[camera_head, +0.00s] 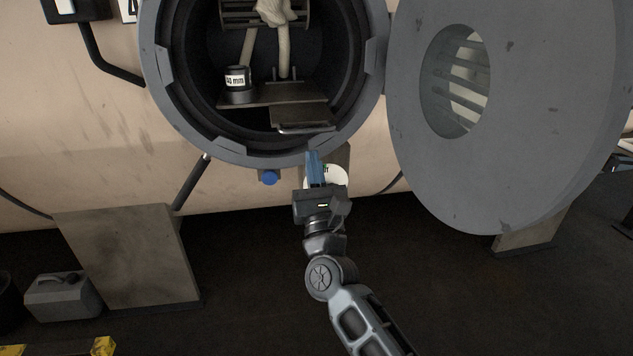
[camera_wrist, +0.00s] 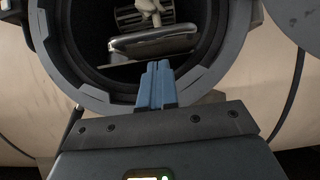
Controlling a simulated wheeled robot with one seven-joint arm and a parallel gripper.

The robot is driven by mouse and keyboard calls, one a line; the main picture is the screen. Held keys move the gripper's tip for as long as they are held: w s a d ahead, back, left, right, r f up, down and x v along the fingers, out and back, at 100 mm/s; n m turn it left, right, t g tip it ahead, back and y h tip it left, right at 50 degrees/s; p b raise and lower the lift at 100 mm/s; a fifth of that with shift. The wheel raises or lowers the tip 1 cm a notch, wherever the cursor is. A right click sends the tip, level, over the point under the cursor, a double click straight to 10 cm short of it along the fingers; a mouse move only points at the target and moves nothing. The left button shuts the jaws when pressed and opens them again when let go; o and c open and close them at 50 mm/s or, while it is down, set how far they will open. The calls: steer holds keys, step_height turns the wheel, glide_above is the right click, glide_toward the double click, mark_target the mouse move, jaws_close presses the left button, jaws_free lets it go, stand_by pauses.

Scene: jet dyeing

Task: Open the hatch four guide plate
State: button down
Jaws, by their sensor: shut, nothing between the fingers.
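The round hatch opening (camera_head: 158,95) in the beige vessel is open, with its grey door (camera_head: 560,120) swung to the right. Inside, a flat grey guide plate (camera_head: 300,115) with a bar-like front edge sits low in the opening, right of centre. It also shows in the wrist view (camera_wrist: 160,42), just beyond my fingertips. My gripper (camera_head: 313,158) is in front of the lower rim, below the plate. Its blue fingers are shut together and empty, and they show in the wrist view (camera_wrist: 157,68) pointing into the opening. They appear apart from the plate.
A dark canister (camera_head: 238,84) with a white label stands on a ledge inside, left of the plate. Pale fabric (camera_head: 283,50) hangs behind. A grey jerrycan (camera_head: 62,297) stands on the floor at left.

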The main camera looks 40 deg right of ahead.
mark_target(312, 120)
steer(key=shift+w+d+r+p, duration=0.15)
steer(key=shift+r+p, duration=0.3)
steer(key=shift+r, duration=0.85)
step_height(312, 120, up, 6)
steer(key=g+p, duration=0.1)
steer(key=p, duration=0.6)
steer(key=shift+r+y, duration=0.15)
steer(key=shift+y, duration=0.15)
